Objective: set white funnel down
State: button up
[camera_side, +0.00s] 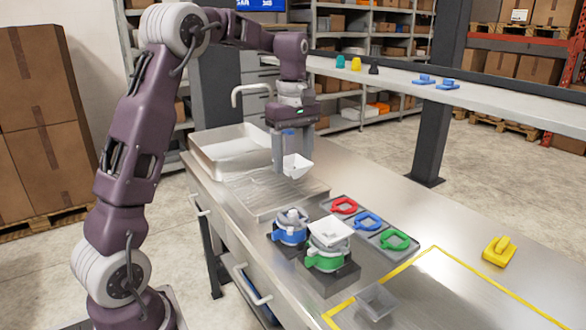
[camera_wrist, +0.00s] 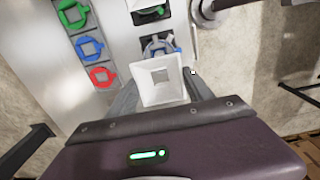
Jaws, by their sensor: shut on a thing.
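My gripper (camera_side: 292,167) is shut on the white funnel (camera_side: 298,165) and holds it above the ribbed drainboard (camera_side: 262,193) beside the sink. In the wrist view the funnel (camera_wrist: 163,82) sits between the fingers, its square mouth toward the camera. The funnel appears slightly tilted in the side view. A blue-collared dispenser (camera_side: 290,230) and a green-collared dispenser (camera_side: 326,258) stand in dark bases nearer the side camera. A white square piece (camera_side: 330,233) sits on top of the green one. A pale grey square funnel-like piece (camera_side: 376,302) rests near the yellow-outlined area.
Red (camera_side: 344,205), blue (camera_side: 368,221) and green (camera_side: 394,240) rings lie on grey plates beside the dispensers. A yellow handled piece (camera_side: 498,250) lies at the right. The sink (camera_side: 222,150) and faucet (camera_side: 243,92) are behind. The yellow-outlined area (camera_side: 440,300) has bare room.

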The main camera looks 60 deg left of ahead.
jog(key=shift+r, duration=0.6)
